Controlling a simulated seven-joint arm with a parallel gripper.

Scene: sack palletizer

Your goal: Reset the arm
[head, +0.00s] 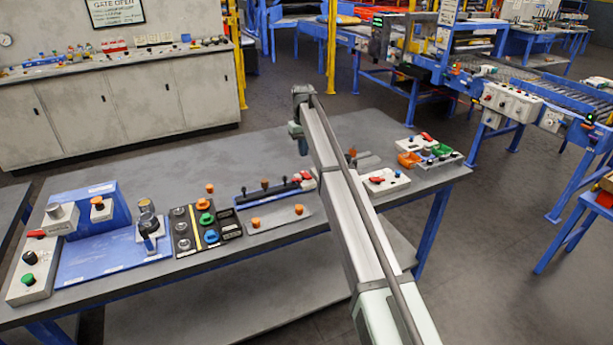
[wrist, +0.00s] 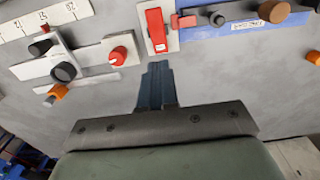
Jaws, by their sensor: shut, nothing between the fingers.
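My arm reaches from the lower right of the head view out over the grey workbench (head: 262,150). My gripper (head: 303,148) hangs at its far end above the bench, partly hidden by the arm. In the wrist view my gripper's dark blue fingers (wrist: 157,68) are together with nothing between them. Beyond the fingertips lie a red rocker switch (wrist: 156,28) on a white plate and a red knob (wrist: 118,55) on a white block. The frames do not clearly show how high the fingers are above the bench.
A blue control panel (head: 100,262), a black button panel (head: 203,228) and a white box with a red switch (head: 384,182) stand on the bench. The bench's back middle is bare. A conveyor (head: 520,85) stands beyond.

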